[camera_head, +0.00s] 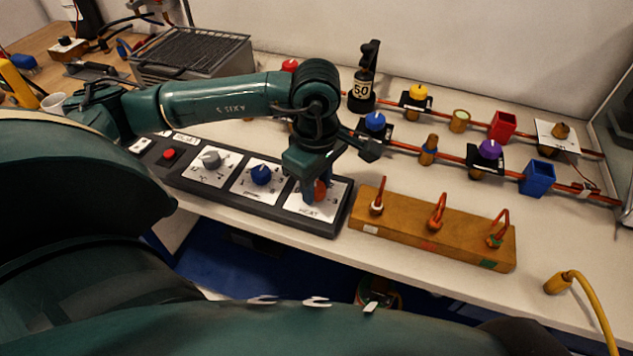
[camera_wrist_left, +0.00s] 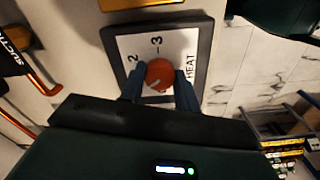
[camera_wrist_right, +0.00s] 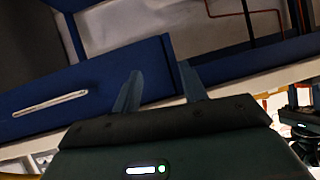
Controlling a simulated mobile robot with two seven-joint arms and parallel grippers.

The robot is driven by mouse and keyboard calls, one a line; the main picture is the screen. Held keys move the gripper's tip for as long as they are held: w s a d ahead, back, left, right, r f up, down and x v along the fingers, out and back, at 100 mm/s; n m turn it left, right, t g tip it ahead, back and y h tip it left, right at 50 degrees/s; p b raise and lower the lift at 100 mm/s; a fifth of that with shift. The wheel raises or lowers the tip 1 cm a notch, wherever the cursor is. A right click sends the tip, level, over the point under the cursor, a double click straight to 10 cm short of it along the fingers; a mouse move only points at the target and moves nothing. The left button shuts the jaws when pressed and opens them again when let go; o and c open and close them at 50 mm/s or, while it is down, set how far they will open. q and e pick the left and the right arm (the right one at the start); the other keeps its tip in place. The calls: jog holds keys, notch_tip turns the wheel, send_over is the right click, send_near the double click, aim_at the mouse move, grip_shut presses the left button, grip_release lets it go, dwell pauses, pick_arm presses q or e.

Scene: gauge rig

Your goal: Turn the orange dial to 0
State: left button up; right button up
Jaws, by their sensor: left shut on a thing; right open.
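The orange dial (camera_head: 320,190) sits on a white plate (camera_head: 333,212) marked HEAT, at the right end of the dark control panel. In the left wrist view the dial (camera_wrist_left: 160,75) shows between my two fingers, with the numbers 2 and 3 on the plate near it. My left gripper (camera_head: 314,190) is shut on the orange dial from above. It also shows in the left wrist view (camera_wrist_left: 160,88). The dial's pointer setting is hard to read. My right gripper (camera_wrist_right: 158,92) is open and empty, in front of a blue cabinet front.
A blue dial (camera_head: 261,174), a grey dial (camera_head: 211,158) and a red button (camera_head: 168,154) are on the same panel (camera_head: 270,209). A wooden block (camera_head: 400,226) with hooked pegs stands close to the right. Pipes with coloured valves (camera_head: 490,150) run behind. A yellow cable (camera_head: 590,300) lies front right.

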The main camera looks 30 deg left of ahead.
pick_arm(q)
jog(key=n+b, duration=0.2)
jog(key=shift+f+n, duration=0.15)
jog(key=shift+n, duration=0.25)
jog(key=shift+n+b, duration=0.65)
jog(key=shift+n, duration=0.25)
jog(key=shift+n+b, duration=0.45)
jog(key=shift+n, duration=0.45)
jog(key=shift+n+b, duration=0.35)
jog(key=shift+n, duration=0.55)
jog(key=shift+n+b, duration=0.55)
jog(key=shift+n, duration=1.05)
pick_arm(e)
jog(key=shift+s+d+f+m+t, duration=0.15)
jog(key=shift+f+m+t, duration=0.35)
jog(key=shift+f, duration=0.55)
pick_arm(q)
jog(key=shift+w, duration=0.1)
pick_arm(e)
jog(key=shift+d, duration=0.1)
pick_arm(q)
jog(key=o, duration=1)
